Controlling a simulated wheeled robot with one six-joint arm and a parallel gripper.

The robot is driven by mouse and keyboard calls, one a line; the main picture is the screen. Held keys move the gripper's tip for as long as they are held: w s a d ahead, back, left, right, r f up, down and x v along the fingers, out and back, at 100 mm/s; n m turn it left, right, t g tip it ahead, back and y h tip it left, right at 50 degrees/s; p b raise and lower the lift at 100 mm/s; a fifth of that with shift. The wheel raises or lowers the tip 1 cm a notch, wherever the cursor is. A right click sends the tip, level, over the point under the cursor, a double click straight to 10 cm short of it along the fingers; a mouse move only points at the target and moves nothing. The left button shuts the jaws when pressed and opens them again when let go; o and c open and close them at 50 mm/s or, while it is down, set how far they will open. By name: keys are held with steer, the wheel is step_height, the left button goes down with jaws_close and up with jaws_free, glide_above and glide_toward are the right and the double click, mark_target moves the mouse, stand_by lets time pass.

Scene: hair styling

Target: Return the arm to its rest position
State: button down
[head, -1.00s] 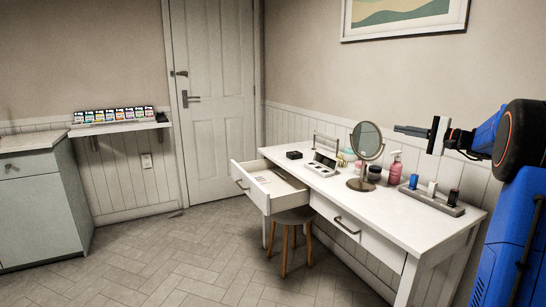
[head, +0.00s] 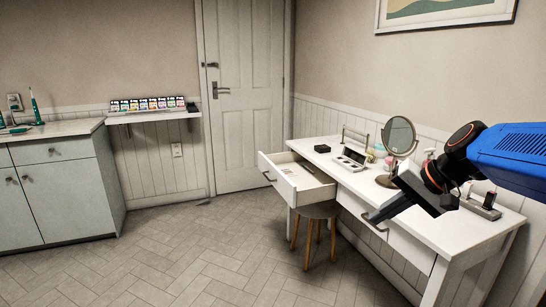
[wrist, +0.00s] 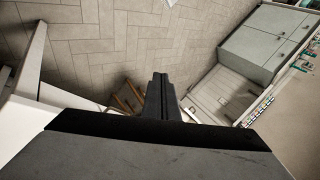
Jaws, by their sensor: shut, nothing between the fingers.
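My arm (head: 510,155) reaches in from the right in the head view, in front of the white vanity table (head: 438,238). My gripper (head: 378,212) points down and to the left, in front of the vanity's front edge. In the wrist view the fingers of my gripper (wrist: 160,85) are together, with nothing between them. Part of the vanity top and the items at its right end are hidden behind my arm.
The vanity's left drawer (head: 290,185) is pulled open, with a stool (head: 318,210) below it. A round mirror (head: 399,136) and a lipstick holder (head: 482,207) stand on top. A green-grey cabinet (head: 65,195) is at the left. The tiled floor between is clear.

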steer(key=s+d+f+n+h, duration=0.1)
steer(key=s+f+n+h, duration=0.1)
steer(key=s+f, duration=0.4)
steer(key=s+d+f+n+h, duration=0.1)
steer(key=s+f+n+h, duration=0.2)
steer(key=s, duration=1)
step_height(320, 180, down, 3)
steer(key=shift+d+r+h, duration=0.1)
steer(key=shift+d+h, duration=0.15)
steer(key=shift+h, duration=0.05)
steer(key=c, duration=2.5)
jaws_free()
